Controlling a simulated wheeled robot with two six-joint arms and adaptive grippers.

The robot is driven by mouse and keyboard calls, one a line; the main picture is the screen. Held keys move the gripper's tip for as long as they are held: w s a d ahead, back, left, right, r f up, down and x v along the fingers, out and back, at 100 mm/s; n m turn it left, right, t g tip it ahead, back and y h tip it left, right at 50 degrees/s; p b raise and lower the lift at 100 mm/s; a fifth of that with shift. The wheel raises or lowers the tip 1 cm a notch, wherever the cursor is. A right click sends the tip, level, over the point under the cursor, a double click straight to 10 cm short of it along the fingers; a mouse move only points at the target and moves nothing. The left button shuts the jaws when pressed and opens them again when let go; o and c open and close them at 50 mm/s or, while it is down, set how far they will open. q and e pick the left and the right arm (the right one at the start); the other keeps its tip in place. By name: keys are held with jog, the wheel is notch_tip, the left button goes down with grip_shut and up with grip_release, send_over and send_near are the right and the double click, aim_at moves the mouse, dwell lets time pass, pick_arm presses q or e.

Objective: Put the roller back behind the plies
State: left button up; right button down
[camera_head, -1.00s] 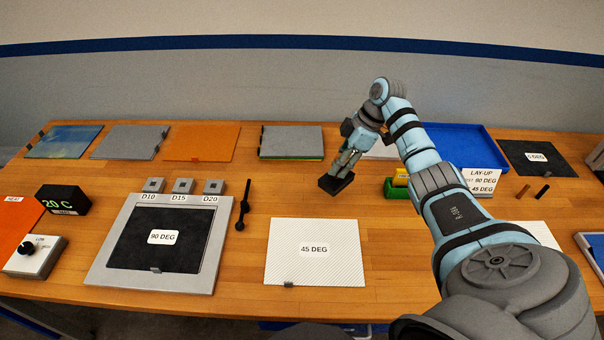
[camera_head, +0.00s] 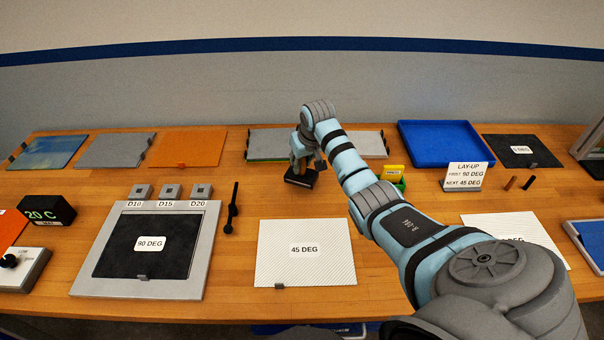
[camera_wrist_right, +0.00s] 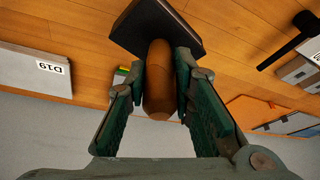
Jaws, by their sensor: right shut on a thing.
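The roller (camera_head: 301,178), with a dark block-like head, is in my right gripper (camera_head: 307,160) behind the white 45 DEG ply. In the right wrist view its rounded wooden handle (camera_wrist_right: 159,85) sits between the two fingers of my right gripper (camera_wrist_right: 160,65), which is shut on it. The dark head (camera_wrist_right: 158,28) points away from the palm. I cannot tell whether the head touches the table. The 45 DEG ply (camera_head: 304,268) lies flat at front middle. The black 90 DEG ply (camera_head: 150,261) lies in a grey frame at left. My left gripper is not in view.
A grey tray or plate (camera_head: 368,144) lies behind the gripper. A green box with a yellow item (camera_head: 393,172) stands to its right, by my forearm. A black bar tool (camera_head: 232,205) lies left. A blue tray (camera_head: 443,143) and LAY-UP sign (camera_head: 466,168) are at back right.

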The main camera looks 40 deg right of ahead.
aim_at(303, 171)
jog(key=f, duration=0.4)
jog(key=shift+s+a+f, duration=0.1)
jog(key=shift+s+a, duration=0.05)
jog(key=shift+s, duration=0.05)
jog(key=shift+w+f, duration=0.1)
jog(key=shift+f, duration=0.05)
jog(key=c, duration=1.4)
grip_release()
pick_arm(q)
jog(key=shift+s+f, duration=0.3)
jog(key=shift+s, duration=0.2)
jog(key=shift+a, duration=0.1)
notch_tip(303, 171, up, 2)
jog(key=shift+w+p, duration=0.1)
jog(key=shift+p, duration=0.7)
pick_arm(e)
jog(key=v, duration=1.2)
